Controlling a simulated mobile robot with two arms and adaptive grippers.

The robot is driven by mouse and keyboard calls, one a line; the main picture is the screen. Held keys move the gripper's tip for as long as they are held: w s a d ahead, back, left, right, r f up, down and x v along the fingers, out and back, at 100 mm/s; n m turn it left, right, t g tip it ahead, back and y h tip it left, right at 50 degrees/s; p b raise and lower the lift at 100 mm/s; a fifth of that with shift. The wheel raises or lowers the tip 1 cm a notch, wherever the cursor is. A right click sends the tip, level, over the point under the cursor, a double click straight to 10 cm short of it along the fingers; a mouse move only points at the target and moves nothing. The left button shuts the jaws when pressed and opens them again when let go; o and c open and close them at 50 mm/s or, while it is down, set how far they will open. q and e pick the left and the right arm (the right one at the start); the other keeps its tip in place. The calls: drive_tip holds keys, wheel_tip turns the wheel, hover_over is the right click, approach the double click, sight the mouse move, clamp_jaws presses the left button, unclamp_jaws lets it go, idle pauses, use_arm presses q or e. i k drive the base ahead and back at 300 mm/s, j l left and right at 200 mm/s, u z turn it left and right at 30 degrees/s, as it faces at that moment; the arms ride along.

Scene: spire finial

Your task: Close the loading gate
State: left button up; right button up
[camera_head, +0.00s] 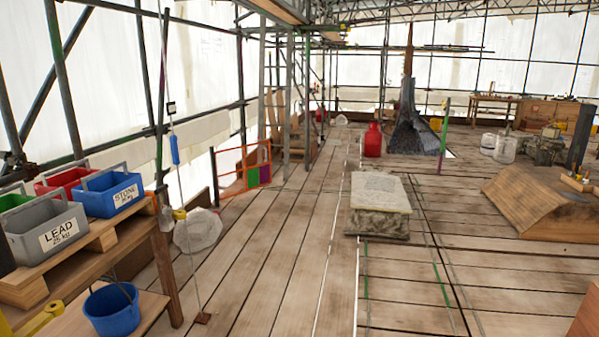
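An orange-framed gate (243,169) with mesh and small green and purple panels stands upright at the left edge of the deck, in the middle distance, near the scaffold poles. I take it to be the loading gate. I cannot tell from this view whether it is latched or stands open. Neither of my grippers shows in the head view, so their state is hidden.
A pallet bench at left holds a grey LEAD bin (48,234) and a blue STONE bin (110,195). A blue bucket (112,311) sits below. A wooden ramp-like block (540,200) stands right.

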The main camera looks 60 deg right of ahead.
sight(253, 177)
drive_tip(key=z, duration=1.7)
drive_tip(key=i+z, duration=0.15)
drive_tip(key=i, duration=6.6)
